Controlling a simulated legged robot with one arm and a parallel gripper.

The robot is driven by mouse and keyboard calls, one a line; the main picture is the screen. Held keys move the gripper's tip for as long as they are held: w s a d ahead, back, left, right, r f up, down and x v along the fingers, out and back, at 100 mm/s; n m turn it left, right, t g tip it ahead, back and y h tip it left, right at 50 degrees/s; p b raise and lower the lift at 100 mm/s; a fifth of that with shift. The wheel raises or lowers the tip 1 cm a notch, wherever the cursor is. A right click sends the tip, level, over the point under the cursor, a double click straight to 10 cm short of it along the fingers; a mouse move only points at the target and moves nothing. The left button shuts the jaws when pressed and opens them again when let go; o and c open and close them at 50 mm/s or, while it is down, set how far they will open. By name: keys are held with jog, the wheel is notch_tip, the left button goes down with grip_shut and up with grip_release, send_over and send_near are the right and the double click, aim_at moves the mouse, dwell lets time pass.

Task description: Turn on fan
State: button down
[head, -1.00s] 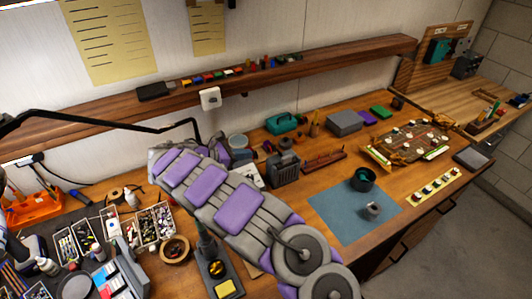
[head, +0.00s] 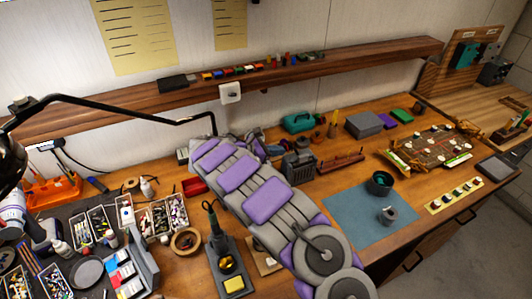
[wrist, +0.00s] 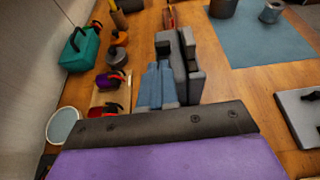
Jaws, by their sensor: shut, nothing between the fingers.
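In the wrist view the grey device (wrist: 182,58) is straight ahead, close beyond the fingers. My gripper (wrist: 157,86) shows as blue-grey fingers, shut and empty, beside the device's near left side. I cannot tell whether they touch it. No fan switch can be made out.
A teal box (head: 298,122) and small pots stand behind the device. A soldering stand (head: 225,268) and parts trays (head: 158,222) lie left of my arm. A blue mat (head: 348,222) with a dark pot (head: 380,183) lies right. A lamp arm (head: 120,110) crosses the left.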

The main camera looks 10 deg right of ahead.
aim_at(284, 157)
jog(key=shift+x, duration=1.55)
jog(key=shift+r, duration=0.2)
jog(key=shift+r+p, duration=0.1)
jog(key=shift+p, duration=0.35)
jog(key=shift+y, duration=0.3)
